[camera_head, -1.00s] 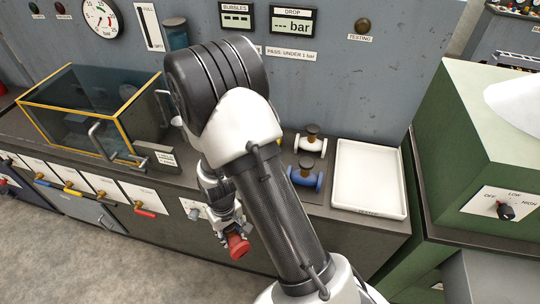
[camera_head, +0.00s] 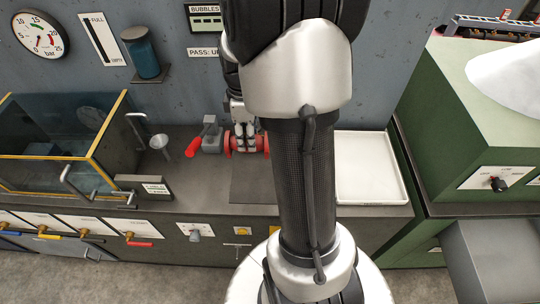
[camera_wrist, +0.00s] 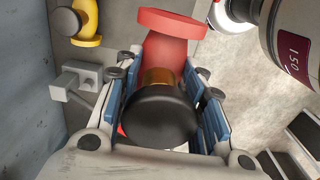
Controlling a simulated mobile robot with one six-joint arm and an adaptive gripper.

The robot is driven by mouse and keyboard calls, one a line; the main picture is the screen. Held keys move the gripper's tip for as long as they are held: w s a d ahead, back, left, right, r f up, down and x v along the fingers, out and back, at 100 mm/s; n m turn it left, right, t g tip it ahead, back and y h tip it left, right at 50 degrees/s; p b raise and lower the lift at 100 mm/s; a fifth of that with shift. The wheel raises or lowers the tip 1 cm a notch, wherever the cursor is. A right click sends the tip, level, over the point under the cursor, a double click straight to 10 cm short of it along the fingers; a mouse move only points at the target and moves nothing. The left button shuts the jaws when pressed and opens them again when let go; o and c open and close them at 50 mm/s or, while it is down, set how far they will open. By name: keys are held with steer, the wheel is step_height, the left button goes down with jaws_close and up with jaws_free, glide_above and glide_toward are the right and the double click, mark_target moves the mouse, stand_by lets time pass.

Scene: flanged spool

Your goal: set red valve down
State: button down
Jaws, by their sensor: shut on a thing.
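The red valve (camera_head: 229,146) is held in my gripper (camera_head: 245,136) over the back of the counter, left of my forearm. In the wrist view its red flange (camera_wrist: 170,22) points up the picture, and its round black knob (camera_wrist: 160,118) sits between the blue finger pads of my gripper (camera_wrist: 166,98). My gripper is shut on it. I cannot tell whether the valve touches the counter. A yellow valve (camera_wrist: 86,22) shows at the upper left of the wrist view. In the head view my arm hides the area behind it.
A grey block with a red handle (camera_head: 196,145) stands close left of the valve. A dark mat (camera_head: 252,190) lies in front, and an empty white tray (camera_head: 398,196) stands to the right. A yellow-edged glass tank (camera_head: 100,140) is at the left.

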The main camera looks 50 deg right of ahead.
step_height(320, 180, down, 20)
steer(key=b, duration=0.4)
steer(key=shift+d+r+b, duration=0.15)
steer(key=shift+r+b, duration=0.1)
steer(key=shift+b, duration=0.15)
steer(key=shift+f, duration=0.15)
steer(key=c, duration=1.1)
jaws_free()
steer(key=shift+o, duration=0.2)
